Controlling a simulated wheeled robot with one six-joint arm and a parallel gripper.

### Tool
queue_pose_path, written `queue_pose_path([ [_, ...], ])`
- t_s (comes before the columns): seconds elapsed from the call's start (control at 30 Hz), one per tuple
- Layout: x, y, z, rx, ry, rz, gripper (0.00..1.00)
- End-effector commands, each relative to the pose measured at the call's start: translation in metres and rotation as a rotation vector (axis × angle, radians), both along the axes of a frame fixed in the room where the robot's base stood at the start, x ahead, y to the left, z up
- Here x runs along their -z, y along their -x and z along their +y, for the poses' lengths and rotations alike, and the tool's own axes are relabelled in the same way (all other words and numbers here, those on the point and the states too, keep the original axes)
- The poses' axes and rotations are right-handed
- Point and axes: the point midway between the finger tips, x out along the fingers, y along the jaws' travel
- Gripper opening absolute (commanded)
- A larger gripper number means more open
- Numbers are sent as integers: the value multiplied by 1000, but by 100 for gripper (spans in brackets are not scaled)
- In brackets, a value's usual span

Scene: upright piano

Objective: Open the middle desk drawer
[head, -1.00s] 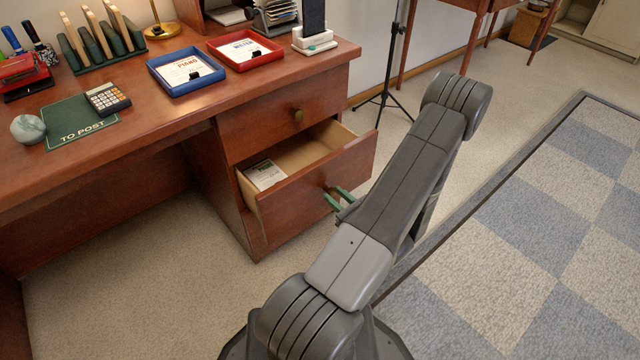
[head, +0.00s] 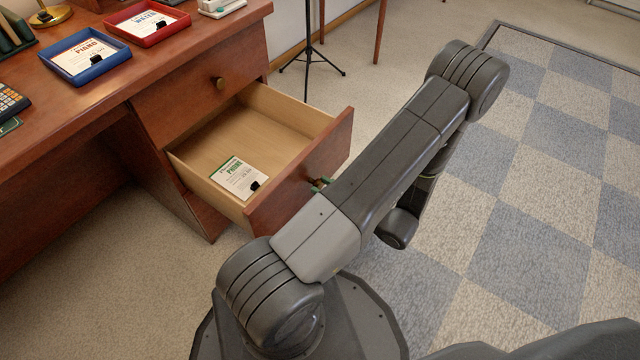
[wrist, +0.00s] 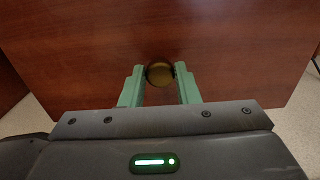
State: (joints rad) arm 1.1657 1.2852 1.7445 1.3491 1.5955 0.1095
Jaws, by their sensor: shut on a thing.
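The middle desk drawer (head: 298,180) stands well out from the desk in the head view, its inside showing. A card (head: 239,178) with a black clip lies in it. The drawer's wooden front fills much of the wrist view (wrist: 230,50). Its round brass knob (wrist: 159,74) sits between the green fingers of my gripper (wrist: 160,76), which are shut on it.
A blue tray (head: 85,57) and a red tray (head: 146,20) stand on the desk top (head: 165,60). A black tripod stand (head: 310,60) is behind the desk's end. The checkered carpet (head: 530,180) at right is clear.

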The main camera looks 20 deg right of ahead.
Motion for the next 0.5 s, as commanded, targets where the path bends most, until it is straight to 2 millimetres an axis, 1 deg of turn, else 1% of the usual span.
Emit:
queue_pose_path([
  [0.27, 0, 0, 0, -2, 1, 1, 0],
  [0.3, 0, 0, 0, -2, 1, 1, 30],
  [0.37, 0, 0, 0, -1, 1, 1, 42],
  [0.4, 0, 0, 0, -1, 1, 1, 50],
  [0.5, 0, 0, 0, -1, 0, 0, 50],
])
